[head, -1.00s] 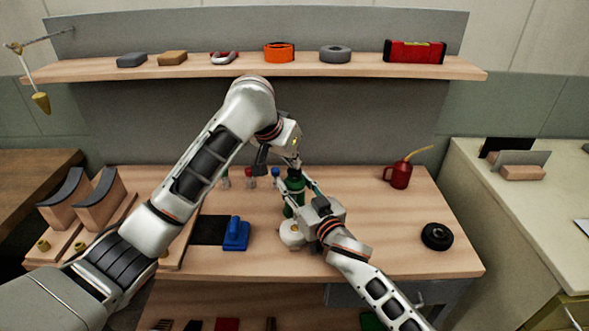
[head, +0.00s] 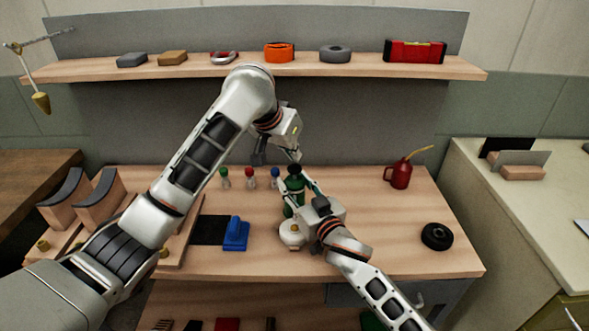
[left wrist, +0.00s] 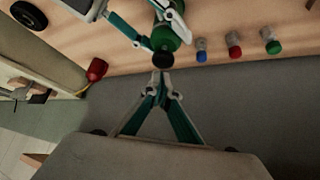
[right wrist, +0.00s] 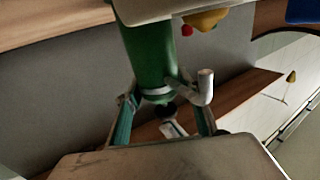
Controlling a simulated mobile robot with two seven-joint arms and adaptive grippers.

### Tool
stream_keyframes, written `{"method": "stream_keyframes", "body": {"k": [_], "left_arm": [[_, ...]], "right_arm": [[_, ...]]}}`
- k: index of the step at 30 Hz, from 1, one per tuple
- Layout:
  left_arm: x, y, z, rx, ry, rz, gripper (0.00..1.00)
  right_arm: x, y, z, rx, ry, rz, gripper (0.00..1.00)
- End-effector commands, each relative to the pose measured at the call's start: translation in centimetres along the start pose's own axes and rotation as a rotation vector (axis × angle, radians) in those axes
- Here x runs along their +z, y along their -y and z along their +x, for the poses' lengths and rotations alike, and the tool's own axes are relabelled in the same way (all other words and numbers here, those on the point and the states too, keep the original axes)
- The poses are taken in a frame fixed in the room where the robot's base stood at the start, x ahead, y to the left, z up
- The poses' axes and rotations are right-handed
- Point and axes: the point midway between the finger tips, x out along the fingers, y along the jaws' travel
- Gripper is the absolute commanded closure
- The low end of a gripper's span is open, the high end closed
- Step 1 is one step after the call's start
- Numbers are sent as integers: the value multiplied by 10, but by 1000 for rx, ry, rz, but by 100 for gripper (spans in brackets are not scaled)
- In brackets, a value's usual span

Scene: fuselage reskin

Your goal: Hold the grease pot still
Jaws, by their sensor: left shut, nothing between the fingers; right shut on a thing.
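The grease pot (head: 294,187) looks like a green cylinder with a dark top, upright on the bench. In the left wrist view its black top (left wrist: 163,59) points at my left gripper (left wrist: 162,78). My right gripper (head: 300,192) is shut around the pot, a finger on either side. In the right wrist view the green body (right wrist: 148,50) fills the space between the fingers, with a pale band and a white elbow-shaped piece beside it. My left gripper is shut and empty, just above the pot's top; it also shows in the head view (head: 296,156).
Small bottles with green (head: 224,172), red (head: 250,172) and blue caps stand behind the pot. A red oil can (head: 400,174) and black ring (head: 437,236) are right; a blue tool (head: 235,234) is left.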

Motion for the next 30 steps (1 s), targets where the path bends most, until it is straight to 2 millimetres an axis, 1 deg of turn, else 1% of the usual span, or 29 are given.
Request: {"method": "stream_keyframes", "body": {"k": [5,21,30], "left_arm": [[-1,0,-1,0,-1,0,100],[-26,0,-38,0,-1,0,100],[-28,0,-41,0,0,0,100]], "right_arm": [[2,0,0,0,2,0,99],[2,0,0,0,2,-1,99],[2,0,0,0,2,-1,99]]}}
